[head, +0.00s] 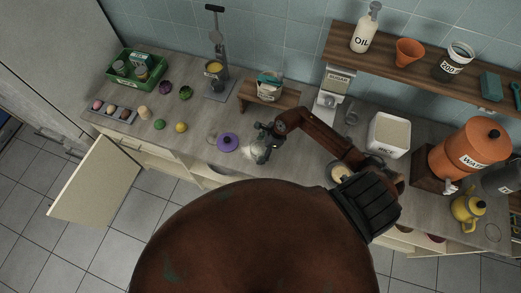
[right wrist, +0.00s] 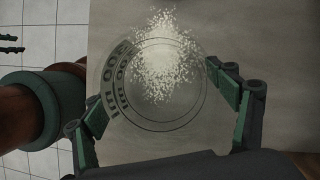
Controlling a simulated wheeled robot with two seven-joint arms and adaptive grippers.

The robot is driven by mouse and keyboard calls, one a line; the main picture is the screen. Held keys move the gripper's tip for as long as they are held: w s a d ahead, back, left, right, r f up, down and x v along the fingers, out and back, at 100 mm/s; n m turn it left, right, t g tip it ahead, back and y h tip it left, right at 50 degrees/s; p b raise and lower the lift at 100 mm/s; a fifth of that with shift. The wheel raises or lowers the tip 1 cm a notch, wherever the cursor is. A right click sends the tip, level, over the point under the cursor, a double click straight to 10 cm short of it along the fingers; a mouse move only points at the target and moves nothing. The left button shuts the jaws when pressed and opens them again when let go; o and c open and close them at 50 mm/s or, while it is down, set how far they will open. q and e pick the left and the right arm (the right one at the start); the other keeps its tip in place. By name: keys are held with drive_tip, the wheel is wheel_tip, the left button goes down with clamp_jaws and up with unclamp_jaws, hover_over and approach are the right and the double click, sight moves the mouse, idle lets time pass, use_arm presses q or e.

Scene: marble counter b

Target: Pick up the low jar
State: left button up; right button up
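In the head view my right gripper (head: 263,150) is over the counter and largely hides the jar. A heap of white grains (right wrist: 168,50) overlaps the jar's outline; I cannot tell how much lies inside it.
A purple lid (head: 228,143) lies on the counter left of my right gripper. A wooden stand (head: 268,98) is behind it, a rice bin (head: 388,135) to the right. An open cabinet door (head: 95,190) juts out at the left front.

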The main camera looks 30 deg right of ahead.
drive_tip(key=c, duration=1.1)
drive_tip(key=shift+r, duration=0.15)
